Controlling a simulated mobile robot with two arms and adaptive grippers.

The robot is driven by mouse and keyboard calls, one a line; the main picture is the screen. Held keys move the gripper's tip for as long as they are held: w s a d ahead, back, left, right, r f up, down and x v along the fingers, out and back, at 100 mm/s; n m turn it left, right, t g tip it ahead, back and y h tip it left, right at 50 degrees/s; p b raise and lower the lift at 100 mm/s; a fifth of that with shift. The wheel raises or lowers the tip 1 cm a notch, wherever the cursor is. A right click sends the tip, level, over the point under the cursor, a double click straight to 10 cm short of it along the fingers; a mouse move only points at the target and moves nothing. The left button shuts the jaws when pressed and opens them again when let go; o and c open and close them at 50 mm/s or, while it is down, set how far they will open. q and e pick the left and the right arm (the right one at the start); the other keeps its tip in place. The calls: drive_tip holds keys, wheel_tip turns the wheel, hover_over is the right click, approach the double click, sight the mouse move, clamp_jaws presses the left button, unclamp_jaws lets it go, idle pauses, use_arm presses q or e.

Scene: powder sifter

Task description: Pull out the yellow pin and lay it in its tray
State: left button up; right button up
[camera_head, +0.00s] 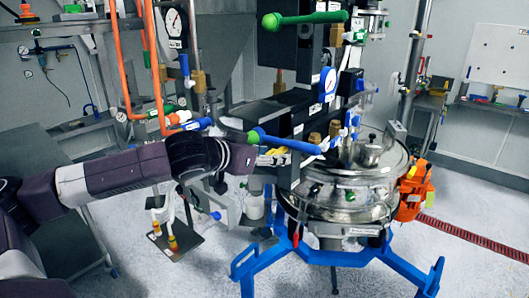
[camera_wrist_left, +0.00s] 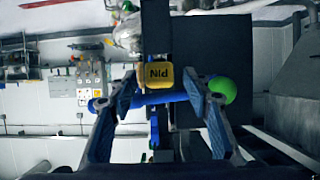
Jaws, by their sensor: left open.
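The yellow pin (camera_wrist_left: 159,75) shows in the left wrist view as a yellow block with upside-down "PIN" lettering, against a dark upright part. My left gripper (camera_wrist_left: 160,86) is open, with one finger on each side of the yellow block in the picture. I see gaps between the fingers and the block, and nothing is held. In the head view, my left gripper (camera_head: 276,158) is partly lost among the machine parts, near small yellow pieces. I cannot tell which of these is the pin. I cannot identify the pin's tray with certainty. My right gripper is out of view.
A blue bar with a green ball (camera_wrist_left: 222,89) crosses close to my left fingers; the bar (camera_head: 290,142) also shows in the head view. The steel sifter (camera_head: 350,205) stands right on a blue frame (camera_head: 330,257). A small dark plate (camera_head: 183,238) is below my arm.

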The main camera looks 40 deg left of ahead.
use_arm(q)
drive_tip(key=shift+w, duration=0.1)
drive_tip(key=shift+c, duration=0.3)
clamp_jaws()
drive_tip(key=shift+s, duration=0.25)
drive_tip(key=shift+s+b, duration=0.3)
drive_tip(key=shift+s, duration=0.05)
drive_tip(key=shift+s+a+b, duration=0.1)
drive_tip(key=shift+s+b, duration=0.25)
drive_tip(key=shift+s, duration=0.35)
drive_tip(key=shift+s, duration=0.2)
drive_tip(key=shift+s, duration=0.2)
